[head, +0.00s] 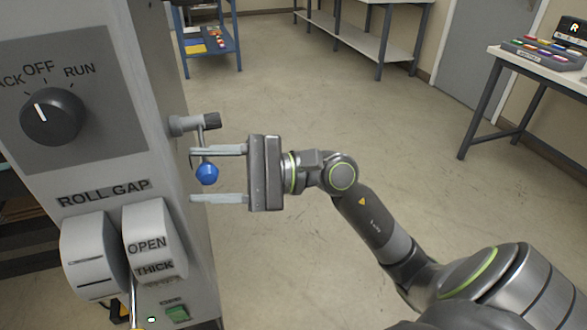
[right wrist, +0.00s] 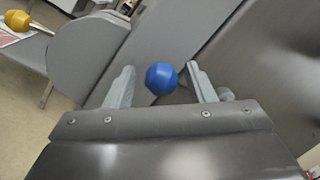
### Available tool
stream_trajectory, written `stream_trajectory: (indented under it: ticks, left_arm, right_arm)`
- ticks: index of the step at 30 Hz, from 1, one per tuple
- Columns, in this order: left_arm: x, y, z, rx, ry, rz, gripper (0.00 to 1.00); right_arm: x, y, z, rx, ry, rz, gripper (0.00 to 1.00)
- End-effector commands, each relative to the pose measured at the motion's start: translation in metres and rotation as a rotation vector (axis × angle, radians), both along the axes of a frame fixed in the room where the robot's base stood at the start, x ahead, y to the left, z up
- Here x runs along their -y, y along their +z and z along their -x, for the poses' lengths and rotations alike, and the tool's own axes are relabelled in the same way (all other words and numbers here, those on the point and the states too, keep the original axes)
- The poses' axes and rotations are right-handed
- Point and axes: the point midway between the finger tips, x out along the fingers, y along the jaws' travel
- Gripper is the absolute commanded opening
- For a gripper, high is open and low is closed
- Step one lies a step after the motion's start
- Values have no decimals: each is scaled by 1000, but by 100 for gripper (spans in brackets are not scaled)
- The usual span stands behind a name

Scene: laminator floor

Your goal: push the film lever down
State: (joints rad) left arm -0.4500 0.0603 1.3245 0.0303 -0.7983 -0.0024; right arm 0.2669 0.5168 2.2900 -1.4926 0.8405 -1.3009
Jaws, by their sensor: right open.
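The film lever (head: 207,173) is a thin rod with a blue ball at its lower end. It hangs from a grey pivot (head: 188,124) on the side of the machine. My right gripper (head: 192,174) is open, with one finger above the ball and one below it in the head view. In the right wrist view the blue ball (right wrist: 162,79) shows between the two fingertips of the right gripper (right wrist: 160,88), nearer the right finger. I cannot tell whether a finger touches the rod. My left gripper is not in view.
The machine's front panel (head: 80,90) fills the left, with a black knob (head: 52,117) and roll gap levers (head: 150,240) below. A yellow knob (right wrist: 18,20) shows in the right wrist view. A table (head: 540,70) stands far right. The floor between is clear.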

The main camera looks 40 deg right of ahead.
Motion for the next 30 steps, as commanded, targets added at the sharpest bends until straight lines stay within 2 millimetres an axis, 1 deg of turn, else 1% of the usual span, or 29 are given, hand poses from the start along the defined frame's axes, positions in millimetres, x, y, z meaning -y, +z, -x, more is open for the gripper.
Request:
stream_trajectory:
  ticks: [3,6,18,30]
  left_arm:
    - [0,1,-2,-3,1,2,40]
    - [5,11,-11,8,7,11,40]
    - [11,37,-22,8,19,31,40]
    - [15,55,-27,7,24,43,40]
  right_arm:
    - [7,-3,3,0,0,5,50]
    - [16,-6,6,0,-2,8,50]
    - [49,-12,20,-3,-1,8,50]
    - [75,-15,31,-4,1,5,50]
